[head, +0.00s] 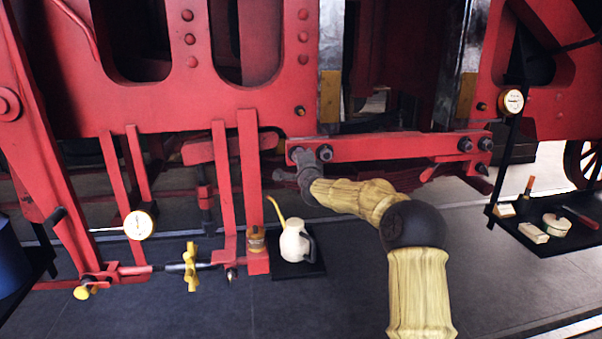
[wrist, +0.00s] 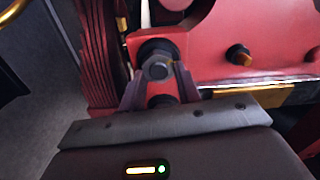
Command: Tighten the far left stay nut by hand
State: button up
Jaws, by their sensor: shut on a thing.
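The far left stay nut (head: 296,154) is a dark hex nut at the left end of the red horizontal stay (head: 395,148). My gripper (head: 299,163) reaches it from the right and is shut on it. In the wrist view my gripper (wrist: 159,72) has one finger on each side of the nut (wrist: 157,67), which sits against a dark washer. The fingers and palm partly hide the stay there. A second dark stay nut (head: 325,152) stands close on the right, free.
Two more nuts (head: 475,145) sit at the stay's right end. A brass-tipped bolt (wrist: 239,55) projects beside my fingers. Below stand a cream oil can (head: 295,242), a dial gauge (head: 138,225) and a yellow wing piece (head: 190,267). A tool tray (head: 545,245) is at right.

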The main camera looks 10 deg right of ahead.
jog(key=shift+f+m+b, duration=0.25)
jog(key=shift+m+b, duration=1.45)
jog(key=shift+m, duration=0.2)
jog(key=shift+f+m+b, duration=0.2)
jog(key=shift+m+b, duration=1.5)
jog(key=shift+m, duration=0.2)
jog(key=o, duration=1)
jog(key=shift+r, duration=0.1)
